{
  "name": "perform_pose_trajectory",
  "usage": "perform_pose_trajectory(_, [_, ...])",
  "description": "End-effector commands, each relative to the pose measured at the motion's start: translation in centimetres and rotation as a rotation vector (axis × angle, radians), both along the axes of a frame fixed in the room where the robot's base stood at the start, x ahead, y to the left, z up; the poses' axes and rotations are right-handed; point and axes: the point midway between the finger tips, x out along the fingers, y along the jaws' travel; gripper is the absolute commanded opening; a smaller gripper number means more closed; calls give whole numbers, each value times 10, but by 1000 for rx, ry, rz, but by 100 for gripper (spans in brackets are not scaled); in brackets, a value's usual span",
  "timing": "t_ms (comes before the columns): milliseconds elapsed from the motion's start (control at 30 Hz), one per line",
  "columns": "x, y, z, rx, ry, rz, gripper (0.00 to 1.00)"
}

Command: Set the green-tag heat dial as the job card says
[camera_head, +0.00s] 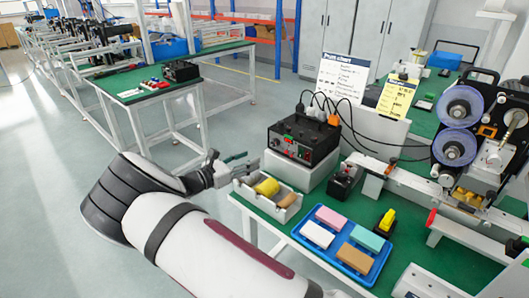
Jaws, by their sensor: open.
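A black control box (303,139) stands on a white block on the near green bench. Its front has a small red display and several small knobs; a green spot shows at its left side, but I cannot tell which dial has the green tag.
A grey tray (288,214) with a yellow item lies below my gripper. A blue tray (318,256) holds several coloured blocks. A small black device (345,180) stands right of the box. Black cables rise behind the box. A coder machine with reels (460,126) stands at right.

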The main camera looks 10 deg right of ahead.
Motion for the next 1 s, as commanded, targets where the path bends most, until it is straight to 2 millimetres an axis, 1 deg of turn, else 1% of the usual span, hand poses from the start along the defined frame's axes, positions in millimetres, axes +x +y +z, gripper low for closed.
perform_pose_trajectory(33, [4,7,-7,-33,6,24,43])
perform_pose_trajectory(100, [7,14,-12,-63,14,47,43])
perform_pose_trajectory(167, [9,16,-13,-76,16,56,43])
perform_pose_trajectory(267, [12,12,-14,-82,17,59,43])
perform_pose_trajectory(467, [27,-14,-13,-80,17,56,43])
perform_pose_trajectory(800, [63,-69,-14,-79,17,56,43])
perform_pose_trajectory(1000, [78,-90,-14,-78,17,57,43])
